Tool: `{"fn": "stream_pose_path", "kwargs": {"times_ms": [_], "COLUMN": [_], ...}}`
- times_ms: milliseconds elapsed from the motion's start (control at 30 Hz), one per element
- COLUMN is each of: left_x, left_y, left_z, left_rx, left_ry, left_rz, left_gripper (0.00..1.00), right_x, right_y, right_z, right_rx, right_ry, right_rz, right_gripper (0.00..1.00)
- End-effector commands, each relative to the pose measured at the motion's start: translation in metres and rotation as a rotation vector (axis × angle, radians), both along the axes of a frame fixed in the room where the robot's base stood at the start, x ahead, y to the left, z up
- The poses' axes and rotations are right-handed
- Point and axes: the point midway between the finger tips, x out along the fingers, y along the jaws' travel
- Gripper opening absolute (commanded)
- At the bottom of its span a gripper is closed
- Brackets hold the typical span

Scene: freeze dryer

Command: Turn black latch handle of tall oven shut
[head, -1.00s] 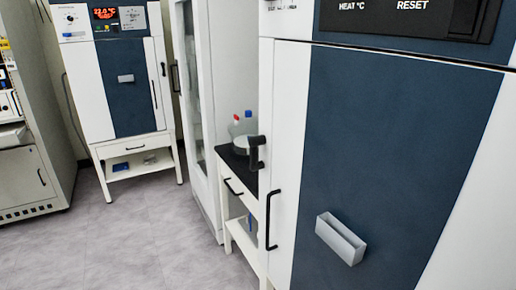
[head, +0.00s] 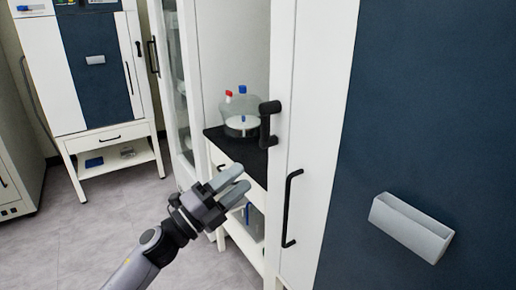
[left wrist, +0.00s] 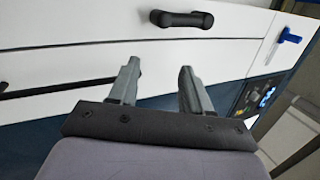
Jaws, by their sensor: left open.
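The tall oven (head: 320,80) stands at the right, with a white front and a dark blue panel. Its black latch handle (head: 268,122) sticks out near the left edge of the front, above the long black pull handle (head: 291,208). My left gripper (head: 242,177) is open and empty, lower and to the left of the latch handle, apart from it. In the left wrist view the latch handle (left wrist: 182,19) lies beyond my open fingertips (left wrist: 160,68), touching neither. There it runs roughly parallel to the pull handle (left wrist: 60,88). My right gripper is not in view.
A pale grey holder (head: 410,228) juts from the blue panel. Left of the oven, a dark-topped stand (head: 216,139) bears a clear vessel (head: 240,116) and bottles. A smaller oven (head: 98,75) stands farther back. The floor (head: 110,225) at left is clear.

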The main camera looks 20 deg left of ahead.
Motion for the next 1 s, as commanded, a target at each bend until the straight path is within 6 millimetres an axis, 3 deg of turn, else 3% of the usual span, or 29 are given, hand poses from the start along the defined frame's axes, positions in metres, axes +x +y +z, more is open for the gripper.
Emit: {"fn": "stream_pose_path", "kwargs": {"times_ms": [33,233,500,733,1000], "left_x": [0.008,0.025,0.042,0.049,0.071], "left_y": [-0.002,-0.005,0.02,0.033,0.007], "left_z": [0.007,0.046,0.077,0.089,0.091], "left_rx": [0.119,0.601,1.126,1.289,1.292], "left_ry": [-0.11,-0.458,-0.7,-0.739,-0.741], "left_rz": [-0.01,-0.02,0.042,0.07,0.069], "left_gripper": [0.48,0.48,0.48,0.48,0.48], "right_x": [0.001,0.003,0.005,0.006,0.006], "right_y": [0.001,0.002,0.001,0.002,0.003], "right_z": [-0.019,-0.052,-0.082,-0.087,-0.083], "right_rx": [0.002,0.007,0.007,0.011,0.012], "right_ry": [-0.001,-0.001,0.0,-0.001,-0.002], "right_rz": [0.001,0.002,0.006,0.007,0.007], "right_gripper": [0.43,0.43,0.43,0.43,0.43]}}
